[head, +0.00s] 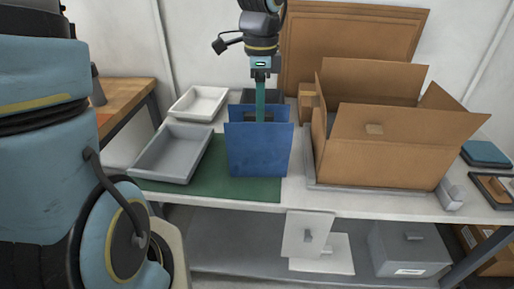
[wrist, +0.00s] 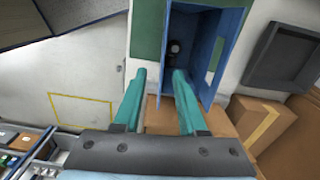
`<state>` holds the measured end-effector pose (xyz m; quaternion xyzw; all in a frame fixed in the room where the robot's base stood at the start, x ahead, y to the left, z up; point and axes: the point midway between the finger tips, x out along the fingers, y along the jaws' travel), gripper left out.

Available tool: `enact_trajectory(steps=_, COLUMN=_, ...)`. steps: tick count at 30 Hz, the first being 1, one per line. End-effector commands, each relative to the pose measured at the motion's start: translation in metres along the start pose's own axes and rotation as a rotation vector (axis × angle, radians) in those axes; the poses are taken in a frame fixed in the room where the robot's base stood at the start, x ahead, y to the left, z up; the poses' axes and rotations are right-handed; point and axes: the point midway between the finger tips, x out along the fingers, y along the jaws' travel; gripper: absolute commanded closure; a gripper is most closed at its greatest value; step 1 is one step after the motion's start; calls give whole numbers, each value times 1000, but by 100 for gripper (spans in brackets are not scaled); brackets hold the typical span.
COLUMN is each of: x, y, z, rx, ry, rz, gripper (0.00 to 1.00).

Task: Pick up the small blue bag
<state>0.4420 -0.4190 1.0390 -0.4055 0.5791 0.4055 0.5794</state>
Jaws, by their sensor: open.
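The blue bag (head: 258,152) stands upright and open-topped on a green mat (head: 205,172) on the white table in the head view. My gripper (head: 260,118) points straight down over its opening, its teal fingers in front of the bag's back panel and reaching the front panel's rim. In the wrist view the bag (wrist: 217,45) is at top centre and right. My open gripper (wrist: 160,73) has its right finger over the bag's inside and its left finger beside the near wall. I cannot tell how deep the fingertips are. The jaws hold nothing.
A large open cardboard box (head: 385,145) stands right of the bag. A grey tray (head: 172,152) and a white tray (head: 198,103) lie to the left. A dark tray (wrist: 285,55) lies behind the bag. A shelf below holds boxes.

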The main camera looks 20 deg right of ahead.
Motion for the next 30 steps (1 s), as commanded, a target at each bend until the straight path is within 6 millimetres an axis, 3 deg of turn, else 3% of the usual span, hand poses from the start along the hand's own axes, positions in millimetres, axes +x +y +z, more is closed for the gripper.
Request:
enact_trajectory(steps=4, x=25, y=1, z=1, rx=-1, ry=-1, rz=5, gripper=59)
enact_trajectory(steps=13, x=48, y=0, z=1, rx=-5, ry=-1, rz=4, gripper=59)
enact_trajectory(steps=21, x=85, y=-4, z=0, rx=-5, ry=-1, rz=3, gripper=59)
enact_trajectory(steps=30, x=92, y=-4, z=0, rx=-7, ry=0, rz=0, gripper=59)
